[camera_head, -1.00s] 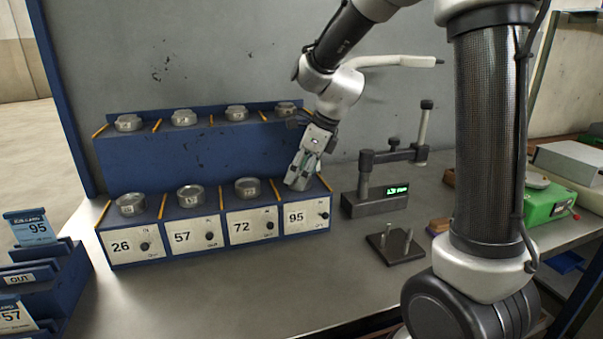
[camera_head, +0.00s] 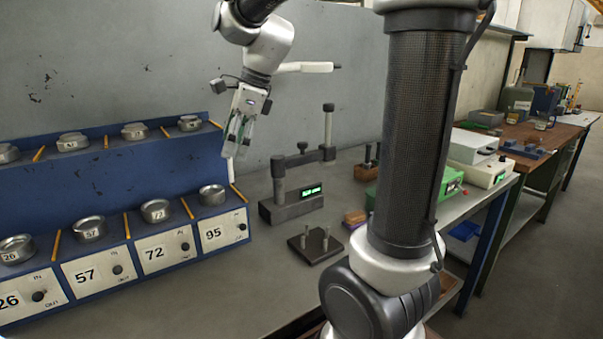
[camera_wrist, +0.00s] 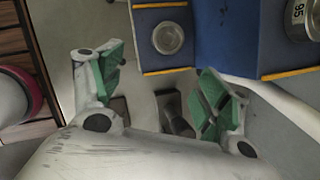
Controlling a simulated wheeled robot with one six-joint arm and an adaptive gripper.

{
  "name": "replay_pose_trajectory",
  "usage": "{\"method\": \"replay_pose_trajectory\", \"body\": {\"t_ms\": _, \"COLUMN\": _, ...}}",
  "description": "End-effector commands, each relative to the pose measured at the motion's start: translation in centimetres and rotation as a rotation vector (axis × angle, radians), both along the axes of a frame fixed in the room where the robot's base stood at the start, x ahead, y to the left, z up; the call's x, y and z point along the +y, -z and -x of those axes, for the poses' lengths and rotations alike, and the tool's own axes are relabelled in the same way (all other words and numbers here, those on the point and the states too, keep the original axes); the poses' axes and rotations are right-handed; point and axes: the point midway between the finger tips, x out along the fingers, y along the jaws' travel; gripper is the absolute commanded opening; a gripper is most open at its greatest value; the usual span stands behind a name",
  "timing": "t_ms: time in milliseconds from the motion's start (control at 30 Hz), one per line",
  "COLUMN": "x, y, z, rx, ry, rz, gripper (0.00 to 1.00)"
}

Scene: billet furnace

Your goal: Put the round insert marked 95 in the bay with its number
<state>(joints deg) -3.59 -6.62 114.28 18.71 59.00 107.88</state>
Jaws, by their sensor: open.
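Right of the rack stand a gauge with a green display (camera_head: 297,205) and a dark plate with pegs (camera_head: 316,244).

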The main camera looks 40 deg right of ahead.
Motion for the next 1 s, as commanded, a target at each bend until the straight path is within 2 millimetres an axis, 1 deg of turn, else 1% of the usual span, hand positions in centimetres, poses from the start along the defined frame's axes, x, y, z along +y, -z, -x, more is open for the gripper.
{"method": "replay_pose_trajectory", "body": {"t_ms": 33, "x": -0.8, "y": -0.4, "z": 1.8, "rx": -0.049, "ry": -0.110, "rz": 0.048, "gripper": 0.76}}
{"method": "replay_pose_trajectory", "body": {"t_ms": 67, "x": -1.3, "y": -0.5, "z": 3.0, "rx": -0.081, "ry": -0.196, "rz": 0.085, "gripper": 0.76}}
{"method": "replay_pose_trajectory", "body": {"t_ms": 133, "x": -2.8, "y": -0.5, "z": 6.1, "rx": -0.160, "ry": -0.430, "rz": 0.188, "gripper": 0.76}}
{"method": "replay_pose_trajectory", "body": {"t_ms": 167, "x": -3.4, "y": -0.5, "z": 7.5, "rx": -0.194, "ry": -0.540, "rz": 0.236, "gripper": 0.76}}
{"method": "replay_pose_trajectory", "body": {"t_ms": 200, "x": -4.2, "y": -0.3, "z": 9.3, "rx": -0.234, "ry": -0.687, "rz": 0.302, "gripper": 0.76}}
{"method": "replay_pose_trajectory", "body": {"t_ms": 267, "x": -5.4, "y": 0.2, "z": 11.9, "rx": -0.287, "ry": -0.905, "rz": 0.400, "gripper": 0.76}}
{"method": "replay_pose_trajectory", "body": {"t_ms": 300, "x": -6.1, "y": 0.6, "z": 13.5, "rx": -0.312, "ry": -1.045, "rz": 0.461, "gripper": 0.76}}
{"method": "replay_pose_trajectory", "body": {"t_ms": 400, "x": -7.5, "y": 1.7, "z": 16.9, "rx": -0.357, "ry": -1.361, "rz": 0.597, "gripper": 0.76}}
{"method": "replay_pose_trajectory", "body": {"t_ms": 500, "x": -8.6, "y": 2.7, "z": 19.3, "rx": -0.375, "ry": -1.600, "rz": 0.695, "gripper": 0.76}}
{"method": "replay_pose_trajectory", "body": {"t_ms": 600, "x": -9.2, "y": 3.4, "z": 20.6, "rx": -0.380, "ry": -1.752, "rz": 0.751, "gripper": 0.76}}
{"method": "replay_pose_trajectory", "body": {"t_ms": 700, "x": -9.4, "y": 3.7, "z": 21.2, "rx": -0.380, "ry": -1.822, "rz": 0.776, "gripper": 0.76}}
{"method": "replay_pose_trajectory", "body": {"t_ms": 1000, "x": -9.4, "y": 3.8, "z": 21.2, "rx": -0.380, "ry": -1.833, "rz": 0.779, "gripper": 0.76}}
